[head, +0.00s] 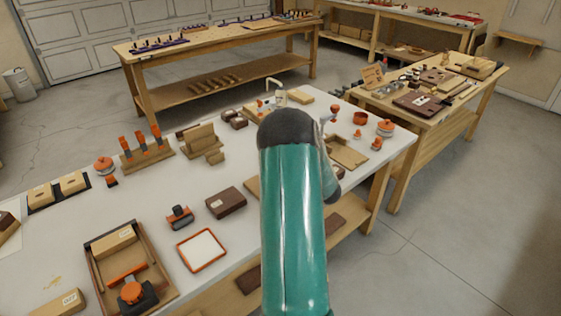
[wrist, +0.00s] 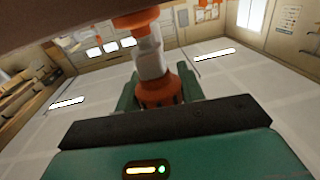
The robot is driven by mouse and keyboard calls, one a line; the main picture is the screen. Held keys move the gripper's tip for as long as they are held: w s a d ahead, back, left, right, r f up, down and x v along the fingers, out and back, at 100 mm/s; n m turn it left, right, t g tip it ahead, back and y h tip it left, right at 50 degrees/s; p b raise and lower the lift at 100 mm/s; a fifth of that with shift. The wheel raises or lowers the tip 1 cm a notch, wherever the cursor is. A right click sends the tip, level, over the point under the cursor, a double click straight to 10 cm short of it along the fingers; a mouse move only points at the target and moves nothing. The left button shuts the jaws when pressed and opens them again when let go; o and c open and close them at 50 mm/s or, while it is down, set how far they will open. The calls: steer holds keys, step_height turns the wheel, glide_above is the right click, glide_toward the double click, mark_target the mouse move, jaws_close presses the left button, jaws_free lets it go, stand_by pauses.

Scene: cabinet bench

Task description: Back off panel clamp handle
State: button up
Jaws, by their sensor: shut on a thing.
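In the wrist view, the panel clamp handle (wrist: 160,92) is an orange ribbed knob at the upper middle. A pale shaft (wrist: 150,62) runs up from it to an orange collar (wrist: 135,20) beneath a dark brown surface at the top. My gripper (wrist: 165,84) has its green fingers on both sides of the knob and is shut on it. The finger contact faces are mostly hidden. In the head view, my green arm reaches over the white bench and hides the gripper and the knob.
The white bench (head: 130,205) holds a wooden tray (head: 168,296), an orange-rimmed tray (head: 201,250), a dark brown block (head: 226,202) and a rack of orange-handled tools (head: 147,158). A pale bent fixture (head: 276,86) stands just beyond my arm. Bare floor lies at right.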

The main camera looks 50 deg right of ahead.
steer(key=n+y, duration=0.2)
steer(key=y, duration=0.1)
steer(key=n+y, duration=0.1)
steer(key=y, duration=0.2)
steer(key=shift+s+a+n, duration=0.1)
steer(key=shift+a+n, duration=0.1)
steer(key=shift+n, duration=0.2)
steer(key=n+y, duration=0.1)
steer(key=n+g+y, duration=0.1)
steer(key=y, duration=0.1)
steer(key=n+g+y, duration=0.1)
steer(key=y, duration=0.1)
steer(key=shift+a+f+n, duration=0.1)
steer(key=shift+a+n, duration=0.15)
steer(key=shift+n, duration=0.05)
steer(key=n+g+y, duration=0.4)
steer(key=y, duration=0.1)
steer(key=shift+s+a+g, duration=0.2)
steer(key=shift+s+g, duration=0.1)
steer(key=shift+g, duration=0.1)
steer(key=shift+a+n+g+y, duration=0.15)
steer(key=shift+n+g+y, duration=0.85)
steer(key=shift+n+g, duration=0.25)
steer(key=shift+n+g+y, duration=0.25)
steer(key=shift+g+y, duration=0.05)
steer(key=shift+g, duration=0.15)
steer(key=o, duration=1)
steer(key=shift+a, duration=0.1)
steer(key=shift+c, duration=0.2)
